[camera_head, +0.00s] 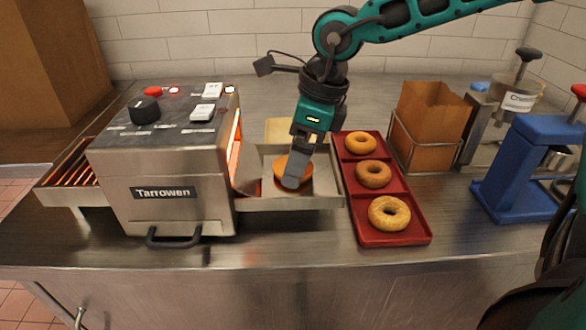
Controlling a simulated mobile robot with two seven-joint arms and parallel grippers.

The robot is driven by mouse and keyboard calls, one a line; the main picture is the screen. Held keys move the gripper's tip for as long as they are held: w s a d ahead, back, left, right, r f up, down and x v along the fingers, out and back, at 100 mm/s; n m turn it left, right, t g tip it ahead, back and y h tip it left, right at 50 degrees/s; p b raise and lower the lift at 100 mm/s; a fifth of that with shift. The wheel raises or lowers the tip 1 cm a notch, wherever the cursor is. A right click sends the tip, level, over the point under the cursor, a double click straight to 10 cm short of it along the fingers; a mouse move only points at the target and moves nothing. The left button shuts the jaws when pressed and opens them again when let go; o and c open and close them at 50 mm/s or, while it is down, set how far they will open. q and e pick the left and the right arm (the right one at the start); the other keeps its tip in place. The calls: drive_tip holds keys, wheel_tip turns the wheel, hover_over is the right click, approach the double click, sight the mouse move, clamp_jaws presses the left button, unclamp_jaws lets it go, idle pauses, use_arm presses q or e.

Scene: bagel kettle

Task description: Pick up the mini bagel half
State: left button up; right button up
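A mini bagel half (281,168), orange-brown, lies in the metal outfeed tray (320,201) on the right side of the toaster. My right gripper (293,183) points down over the bagel half, with its grey fingers at it and covering its middle. The fingers overlap in this view, so I cannot tell their gap or whether they grip the bagel half. My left gripper is not in view.
The Tarrowen toaster (165,170) with a glowing opening stands left of the tray. A red tray (391,239) with three whole bagels, a brown paper bag (430,120) in a wire holder and a blue device (525,165) stand to the right. The front counter strip is clear.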

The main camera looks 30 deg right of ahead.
drive_tip(key=shift+w+a+f, duration=0.1)
drive_tip(key=shift+w+f, duration=0.05)
drive_tip(key=shift+f, duration=0.5)
drive_tip(key=shift+c, duration=0.5)
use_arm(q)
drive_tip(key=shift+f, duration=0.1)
use_arm(e)
drive_tip(key=c, duration=1)
drive_tip(key=shift+o, duration=0.2)
drive_tip(key=shift+r, duration=0.15)
use_arm(q)
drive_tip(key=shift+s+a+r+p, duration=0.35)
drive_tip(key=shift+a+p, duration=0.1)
drive_tip(key=shift+p, duration=0.7)
use_arm(e)
wheel_tip(320, 180, up, 20)
